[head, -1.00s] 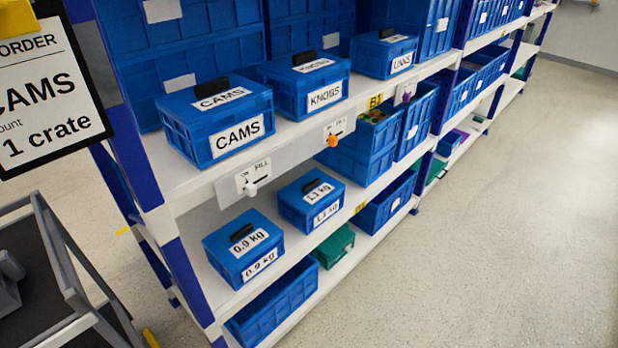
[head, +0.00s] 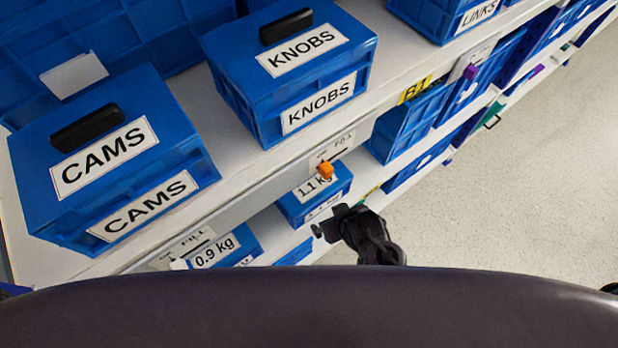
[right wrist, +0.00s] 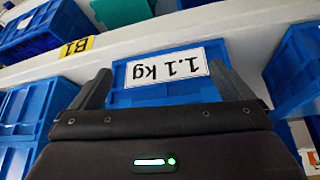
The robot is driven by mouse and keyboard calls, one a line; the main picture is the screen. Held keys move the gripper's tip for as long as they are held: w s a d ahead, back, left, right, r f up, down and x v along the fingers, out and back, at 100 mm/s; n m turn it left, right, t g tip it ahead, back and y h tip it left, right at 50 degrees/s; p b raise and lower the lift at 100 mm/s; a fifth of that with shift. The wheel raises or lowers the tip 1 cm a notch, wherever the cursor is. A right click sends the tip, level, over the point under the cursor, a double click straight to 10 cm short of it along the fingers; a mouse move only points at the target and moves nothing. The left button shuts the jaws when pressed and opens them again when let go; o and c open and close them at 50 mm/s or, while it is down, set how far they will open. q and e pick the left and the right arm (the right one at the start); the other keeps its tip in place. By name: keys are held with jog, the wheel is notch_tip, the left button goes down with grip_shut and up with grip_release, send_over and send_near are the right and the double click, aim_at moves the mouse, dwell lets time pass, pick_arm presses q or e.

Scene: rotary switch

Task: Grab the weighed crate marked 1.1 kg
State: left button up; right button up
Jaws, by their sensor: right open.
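The blue crate marked 1.1 kg (head: 317,192) sits on the lower shelf, below the KNOBS crate in the head view. Its upper part is partly hidden by the shelf edge and the orange knob. In the right wrist view the 1.1 kg crate (right wrist: 165,72) shows its label upside down, between the fingers. My right gripper (head: 330,225) is beside the crate's front in the head view. In the wrist view my right gripper (right wrist: 160,85) is open, with a finger toward each side of the label; contact cannot be told. My left gripper is not in view.
The 0.9 kg crate (head: 235,245) sits left of it on the same shelf. The CAMS crate (head: 110,165) and KNOBS crate (head: 290,65) stand on the shelf above. An orange knob (head: 325,169) sticks out above the 1.1 kg crate. Open floor (head: 520,190) lies to the right.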

aim_at(312, 184)
jog(key=shift+y, duration=0.3)
jog(key=w+a+r, duration=0.1)
jog(key=w, duration=0.1)
jog(key=w+a+r, duration=0.2)
jog(key=w+a+r+p, duration=0.1)
jog(key=w+r, duration=0.1)
jog(key=shift+a, duration=0.25)
jog(key=shift+w+a+r, duration=0.1)
jog(key=shift+w+a, duration=0.1)
jog(key=shift+w, duration=0.3)
jog(key=w, duration=0.1)
jog(key=w+a, duration=0.2)
jog(key=w, duration=0.1)
jog(key=shift+w+f+p, duration=0.1)
jog(key=shift+f+p, duration=0.15)
jog(key=shift+p, duration=0.15)
jog(key=shift+w+f, duration=0.15)
jog(key=shift+f, duration=0.2)
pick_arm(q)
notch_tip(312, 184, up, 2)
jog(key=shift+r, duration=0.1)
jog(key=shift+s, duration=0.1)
